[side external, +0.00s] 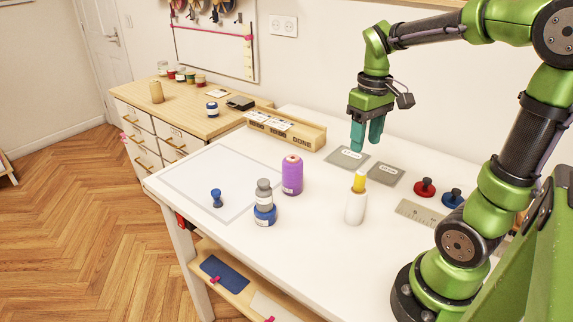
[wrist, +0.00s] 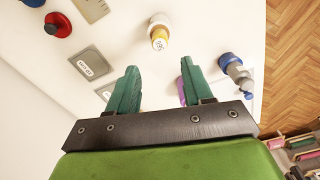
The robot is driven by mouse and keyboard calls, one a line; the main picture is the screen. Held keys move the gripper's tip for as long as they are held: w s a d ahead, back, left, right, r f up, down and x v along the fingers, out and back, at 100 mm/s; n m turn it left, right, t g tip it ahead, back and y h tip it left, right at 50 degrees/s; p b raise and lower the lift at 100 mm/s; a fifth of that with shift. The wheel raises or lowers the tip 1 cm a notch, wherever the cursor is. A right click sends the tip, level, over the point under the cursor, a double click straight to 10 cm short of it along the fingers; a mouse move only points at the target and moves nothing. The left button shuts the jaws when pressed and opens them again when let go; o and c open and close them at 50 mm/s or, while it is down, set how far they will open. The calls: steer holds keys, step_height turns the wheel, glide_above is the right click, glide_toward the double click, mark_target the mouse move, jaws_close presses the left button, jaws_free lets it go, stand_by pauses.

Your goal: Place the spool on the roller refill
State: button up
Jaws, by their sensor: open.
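My gripper (side external: 366,137) is open and empty, its teal fingers pointing down above the back of the white table; it also shows in the wrist view (wrist: 157,75). A purple cone-shaped spool (side external: 292,176) stands upright near the table's middle, left of my gripper; in the wrist view a purple sliver (wrist: 182,94) shows beside the right finger. A white bottle with a yellow top (side external: 355,207) stands in front of my gripper, also in the wrist view (wrist: 159,38). A blue-based piece with a grey top (side external: 264,190) stands left of it. I cannot tell which is the roller refill.
A small blue pawn-shaped piece (side external: 216,197) stands on the pale mat (side external: 205,172). A wooden box (side external: 285,130) is at the back. Grey cards (side external: 385,174), a red knob (side external: 424,188), a blue knob (side external: 452,198) and a ruler (side external: 420,214) lie right. The front middle is clear.

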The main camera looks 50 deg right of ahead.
steer(key=s+a+r+t+y, duration=0.1)
steer(key=a+t, duration=0.2)
steer(key=a, duration=0.5)
steer(key=a+r+m+t+y, duration=0.1)
steer(key=a+t, duration=0.3)
steer(key=a, duration=0.4)
steer(key=shift+s+r, duration=0.3)
steer(key=shift+s, duration=0.05)
